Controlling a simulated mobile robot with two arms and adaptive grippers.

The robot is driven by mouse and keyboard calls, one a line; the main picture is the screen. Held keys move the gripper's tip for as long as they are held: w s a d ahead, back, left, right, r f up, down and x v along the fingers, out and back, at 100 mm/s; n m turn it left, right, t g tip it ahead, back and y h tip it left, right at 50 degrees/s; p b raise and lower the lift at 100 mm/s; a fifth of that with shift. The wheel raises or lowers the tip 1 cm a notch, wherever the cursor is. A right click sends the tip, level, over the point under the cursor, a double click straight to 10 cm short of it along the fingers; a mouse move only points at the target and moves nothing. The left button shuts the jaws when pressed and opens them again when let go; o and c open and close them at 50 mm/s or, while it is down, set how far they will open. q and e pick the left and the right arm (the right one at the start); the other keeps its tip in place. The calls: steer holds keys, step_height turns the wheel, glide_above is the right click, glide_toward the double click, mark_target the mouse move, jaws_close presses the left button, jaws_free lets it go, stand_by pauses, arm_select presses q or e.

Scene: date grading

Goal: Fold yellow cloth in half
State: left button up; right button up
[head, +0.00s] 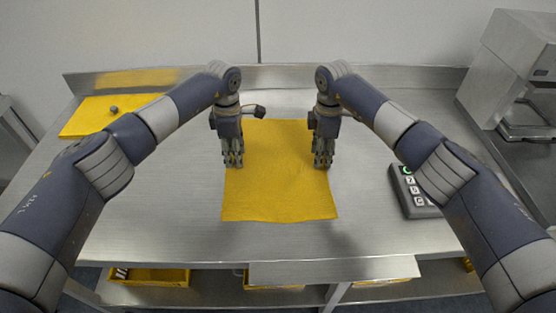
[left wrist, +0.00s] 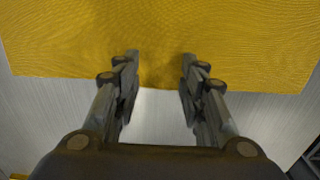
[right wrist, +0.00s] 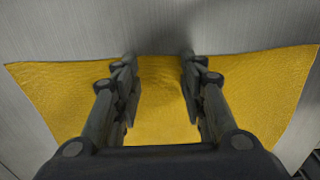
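The yellow cloth (head: 280,195) lies spread flat on the steel table, with a slightly wavy front edge. My left gripper (head: 233,163) points down at the cloth's left edge. In the left wrist view, its fingers (left wrist: 158,75) are apart, with the cloth (left wrist: 160,35) edge between them. My right gripper (head: 322,163) points down at the cloth's right edge. In the right wrist view, its fingers (right wrist: 159,75) are also apart, with the cloth (right wrist: 65,90) edge between them. The cloth's part behind the grippers is partly hidden by them in the head view.
A yellow mat (head: 85,118) with a small dark object (head: 113,109) lies at the table's back left. A dark keypad (head: 416,198) sits right of the cloth, near my right arm. A grey machine (head: 510,65) stands at the back right. Yellow bins (head: 160,277) are below the table.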

arm_select(q)
steer(key=shift+s, duration=0.1)
arm_select(e)
steer(key=shift+s, duration=0.1)
arm_select(q)
steer(key=shift+f, duration=0.1)
steer(key=shift+f, duration=0.15)
arm_select(e)
steer(key=shift+f, duration=0.2)
arm_select(q)
steer(key=c, duration=0.5)
arm_select(e)
steer(key=c, duration=0.5)
arm_select(q)
steer(key=shift+f, duration=0.1)
jaws_close()
arm_select(e)
steer(key=shift+f, duration=0.1)
jaws_close()
